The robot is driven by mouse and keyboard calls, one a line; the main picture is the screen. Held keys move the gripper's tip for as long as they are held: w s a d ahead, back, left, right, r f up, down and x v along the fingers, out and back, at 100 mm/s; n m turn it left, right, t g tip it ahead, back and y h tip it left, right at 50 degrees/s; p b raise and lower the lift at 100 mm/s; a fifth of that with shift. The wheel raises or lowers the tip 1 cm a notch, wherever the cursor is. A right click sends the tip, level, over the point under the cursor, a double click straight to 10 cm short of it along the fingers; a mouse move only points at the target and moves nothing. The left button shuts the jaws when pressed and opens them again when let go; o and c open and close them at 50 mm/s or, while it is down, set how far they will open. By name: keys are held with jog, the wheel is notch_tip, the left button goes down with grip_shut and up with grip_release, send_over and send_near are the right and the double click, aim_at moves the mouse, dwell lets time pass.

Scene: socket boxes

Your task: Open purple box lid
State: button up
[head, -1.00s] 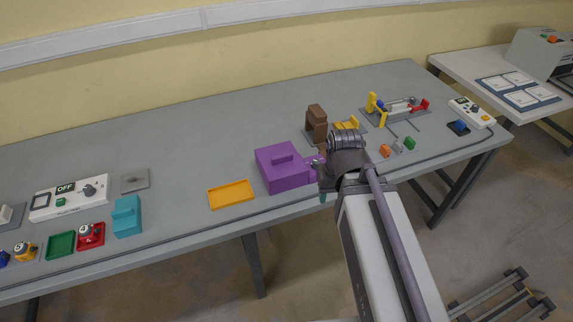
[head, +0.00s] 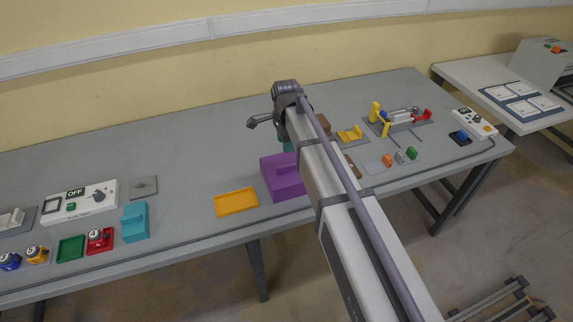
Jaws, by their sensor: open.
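The purple box (head: 279,181) sits near the front edge of the grey table, partly hidden behind my arm. Its left part shows; the lid's handle is hidden, and I cannot tell how the lid sits. My gripper (head: 252,123) is raised above and beyond the box, pointing left. It looks empty and open, apart from the box.
An orange tray (head: 236,203) lies just left of the box. A teal block (head: 135,221) and a white panel reading OFF (head: 80,203) stand further left. A brown block (head: 323,122) is partly behind my arm. The table behind the orange tray is clear.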

aim_at(287, 165)
notch_tip(287, 165, down, 11)
jog(key=b, duration=1.1)
jog(key=shift+r, duration=0.1)
grip_shut()
